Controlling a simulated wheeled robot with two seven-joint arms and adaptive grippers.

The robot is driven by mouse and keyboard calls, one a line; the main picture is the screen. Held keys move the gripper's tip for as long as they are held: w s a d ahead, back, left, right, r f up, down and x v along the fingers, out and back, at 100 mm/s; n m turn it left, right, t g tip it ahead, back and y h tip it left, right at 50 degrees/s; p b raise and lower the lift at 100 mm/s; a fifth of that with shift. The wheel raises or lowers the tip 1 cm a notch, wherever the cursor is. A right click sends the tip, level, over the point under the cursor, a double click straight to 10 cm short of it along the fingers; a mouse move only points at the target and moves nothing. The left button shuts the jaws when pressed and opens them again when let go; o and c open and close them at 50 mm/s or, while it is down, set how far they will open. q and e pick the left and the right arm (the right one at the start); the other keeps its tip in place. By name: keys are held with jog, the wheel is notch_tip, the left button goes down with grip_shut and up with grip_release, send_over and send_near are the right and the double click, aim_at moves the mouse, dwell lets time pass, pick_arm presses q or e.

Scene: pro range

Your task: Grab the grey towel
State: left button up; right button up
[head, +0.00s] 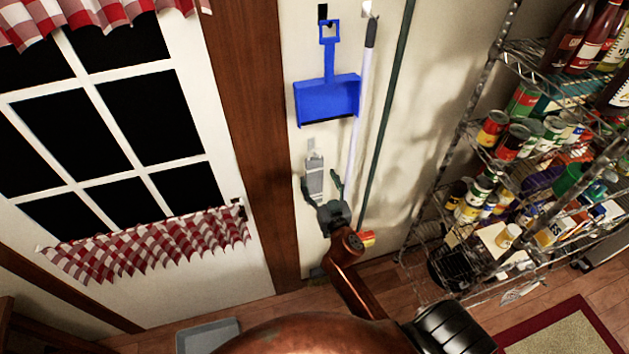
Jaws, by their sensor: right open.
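The grey towel (314,174) hangs on the cream wall, below the blue dustpan. My right gripper (320,183) is open in front of the wall at the towel, its fingers pointing up in the picture. One finger shows on the left of the towel's lower part and the other to its right. I cannot tell how far the towel reaches in between the fingers. The gripper's body hides what lies below the towel. My left gripper is not in view.
The blue dustpan (327,96) and a broom with a white pole (357,115) hang close by. A wire shelf (462,126) with cans and bottles stands at the right. A window door (190,120) with checked curtains is at the left. A grey tray (208,334) lies below it.

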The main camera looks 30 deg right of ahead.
aim_at(315, 169)
jog(key=x, duration=0.2)
jog(key=r+p+x, duration=0.1)
jog(key=x, duration=0.1)
jog(key=shift+w, duration=0.25)
jog(key=shift+w+d+f, duration=0.15)
jog(key=shift+w+f, duration=0.05)
jog(key=shift+w, duration=0.25)
jog(key=shift+s, duration=0.1)
jog(key=c, duration=1.7)
